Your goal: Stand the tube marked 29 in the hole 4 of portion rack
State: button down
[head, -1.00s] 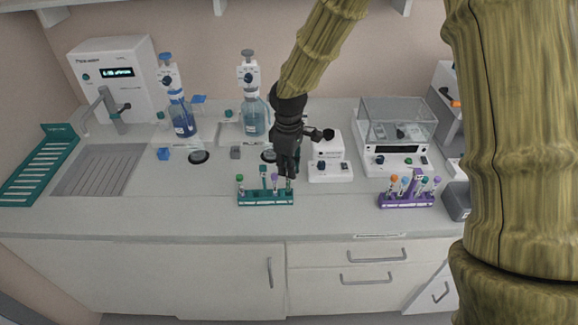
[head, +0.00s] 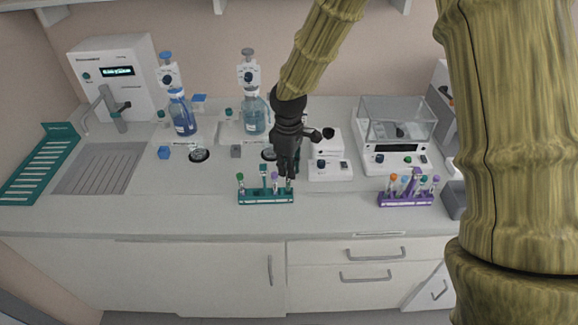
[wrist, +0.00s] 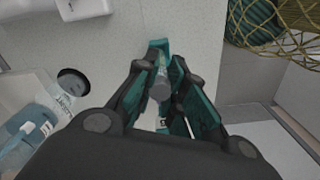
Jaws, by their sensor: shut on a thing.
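My gripper (head: 288,174) points down at the right end of the teal rack (head: 266,198). In the wrist view my gripper (wrist: 160,98) has its fingers closed around a tube with a grey top (wrist: 160,88). I cannot read a number on this tube, and the fingers hide most of it. I cannot tell whether its lower end sits in a hole of the teal rack. The teal rack also holds a green-capped tube (head: 240,177) at its left and a purple-capped tube (head: 274,177). A purple rack (head: 405,200) with several capped tubes stands to the right.
Two bottles with dispenser tops, a blue one (head: 182,118) and a teal one (head: 254,118), stand behind. A small white device (head: 328,168) is just right of my gripper. A balance (head: 394,158) stands behind the purple rack.

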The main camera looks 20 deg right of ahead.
jog(key=shift+f, duration=1.25)
dwell(0.6)
jog(key=c, duration=1.4)
grip_release()
jog(key=shift+r, duration=0.1)
notch_tip(320, 180, up, 12)
jog(key=shift+f, duration=0.1)
